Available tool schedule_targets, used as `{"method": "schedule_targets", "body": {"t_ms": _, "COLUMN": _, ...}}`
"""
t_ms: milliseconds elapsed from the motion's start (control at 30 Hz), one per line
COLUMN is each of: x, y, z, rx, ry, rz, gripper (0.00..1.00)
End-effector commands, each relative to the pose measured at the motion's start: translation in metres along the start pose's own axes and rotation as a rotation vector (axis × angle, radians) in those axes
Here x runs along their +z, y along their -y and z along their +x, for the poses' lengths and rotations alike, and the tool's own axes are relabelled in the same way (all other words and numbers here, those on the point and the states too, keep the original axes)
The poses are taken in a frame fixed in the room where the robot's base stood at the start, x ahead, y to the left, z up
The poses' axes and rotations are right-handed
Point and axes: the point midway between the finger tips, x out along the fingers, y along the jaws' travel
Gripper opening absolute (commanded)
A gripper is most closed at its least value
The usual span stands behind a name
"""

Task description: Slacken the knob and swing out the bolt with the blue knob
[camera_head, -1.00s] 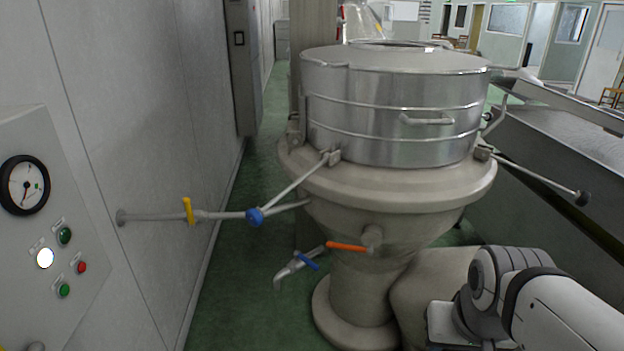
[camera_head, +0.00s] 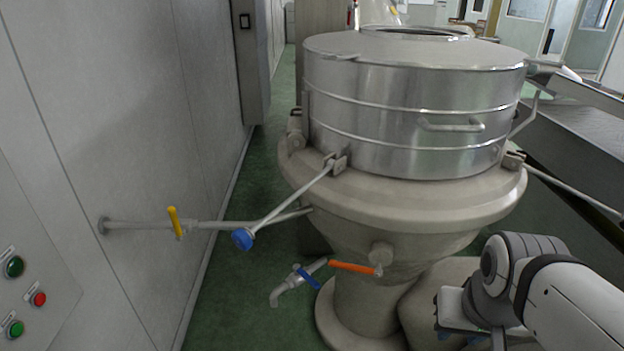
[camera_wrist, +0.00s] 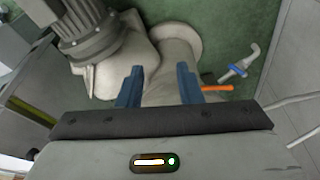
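The blue knob (camera_head: 243,239) sits at the outer end of a bolt (camera_head: 291,203), a thin grey rod. In the head view the rod slopes out and down to the left from a bracket (camera_head: 335,164) on the vessel's flange. The knob appears in front of the wall pipe; I cannot tell whether they touch. My gripper (camera_wrist: 158,76) shows two blue fingers standing apart with nothing between them in the wrist view. It points down toward the vessel's foot, well away from the knob. In the head view my arm is at the lower right.
A steel drum (camera_head: 410,105) stands on the beige flange (camera_head: 430,200). A wall pipe with a yellow lever (camera_head: 174,221) runs at left. Below are an orange lever (camera_head: 352,267) and a blue-handled tap (camera_head: 306,277). Another rod (camera_head: 570,190) sticks out at right. Green floor lies between wall and vessel.

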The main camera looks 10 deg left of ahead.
Motion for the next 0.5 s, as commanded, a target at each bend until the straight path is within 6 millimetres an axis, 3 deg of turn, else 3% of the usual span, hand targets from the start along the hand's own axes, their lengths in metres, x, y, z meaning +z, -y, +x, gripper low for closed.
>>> {"method": "schedule_targets", "body": {"t_ms": 267, "x": -0.007, "y": 0.001, "z": 0.005, "rx": 0.004, "ry": -0.023, "rz": -0.033, "gripper": 0.32}}
{"method": "schedule_targets", "body": {"t_ms": 367, "x": -0.03, "y": 0.002, "z": 0.019, "rx": 0.022, "ry": -0.096, "rz": -0.128, "gripper": 0.32}}
{"method": "schedule_targets", "body": {"t_ms": 500, "x": -0.086, "y": 0.015, "z": 0.047, "rx": 0.068, "ry": -0.285, "rz": -0.399, "gripper": 0.32}}
